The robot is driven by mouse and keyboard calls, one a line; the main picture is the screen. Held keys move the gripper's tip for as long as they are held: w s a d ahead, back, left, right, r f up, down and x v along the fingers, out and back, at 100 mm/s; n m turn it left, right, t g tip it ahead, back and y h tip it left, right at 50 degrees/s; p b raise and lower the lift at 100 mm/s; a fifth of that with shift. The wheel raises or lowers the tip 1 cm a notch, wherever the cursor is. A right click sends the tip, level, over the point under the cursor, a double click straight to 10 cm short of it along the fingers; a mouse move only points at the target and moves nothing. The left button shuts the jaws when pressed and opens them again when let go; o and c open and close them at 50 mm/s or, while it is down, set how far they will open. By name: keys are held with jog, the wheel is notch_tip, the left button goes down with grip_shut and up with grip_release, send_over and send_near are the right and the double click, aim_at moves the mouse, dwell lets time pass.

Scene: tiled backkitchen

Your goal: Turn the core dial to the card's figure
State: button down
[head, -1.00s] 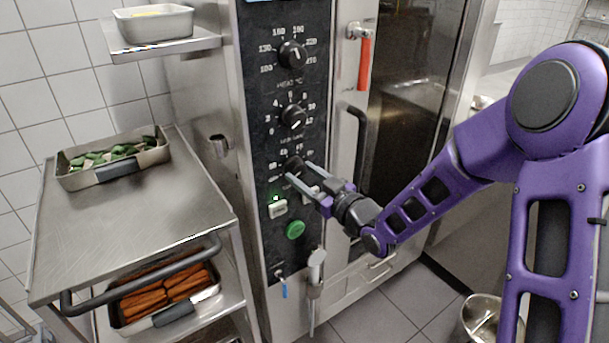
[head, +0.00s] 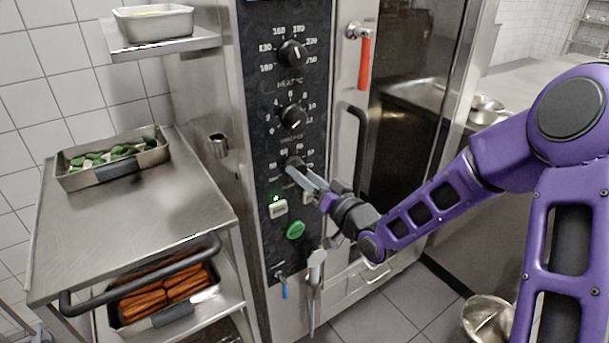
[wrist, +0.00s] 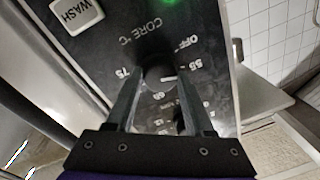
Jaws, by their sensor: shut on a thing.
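The core dial (head: 292,161) is the lowest of the black dials on the oven's dark control panel. In the wrist view the dial (wrist: 157,74) sits between my fingertips, beside the print "CORE °C", with "OFF", 55 and 75 legible around it; other marks are partly hidden by my fingers. My gripper (head: 297,172) is shut on this dial, one finger on each side; it also shows in the wrist view (wrist: 158,84). I cannot tell where the dial's pointer stands. I cannot make out a card in either view.
Two other dials, the upper (head: 292,53) and the middle (head: 293,116), sit above. A white button (head: 278,209) and a green button (head: 296,230) lie below. The door handle (head: 358,155) stands close right of the panel. A steel trolley (head: 150,212) with trays is at left.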

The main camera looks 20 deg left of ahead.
jog(key=m+p, duration=0.1)
jog(key=m, duration=0.8)
jog(key=m+t+h+p, duration=0.1)
jog(key=m, duration=0.9)
jog(key=m+h+p, duration=0.1)
jog(key=m, duration=0.9)
jog(key=shift+s+a+r+t+p, duration=0.15)
jog(key=shift+t+p, duration=0.15)
jog(key=shift+p, duration=0.05)
jog(key=shift+m, duration=0.4)
jog(key=shift+c, duration=1.4)
grip_release()
jog(key=shift+s, duration=0.1)
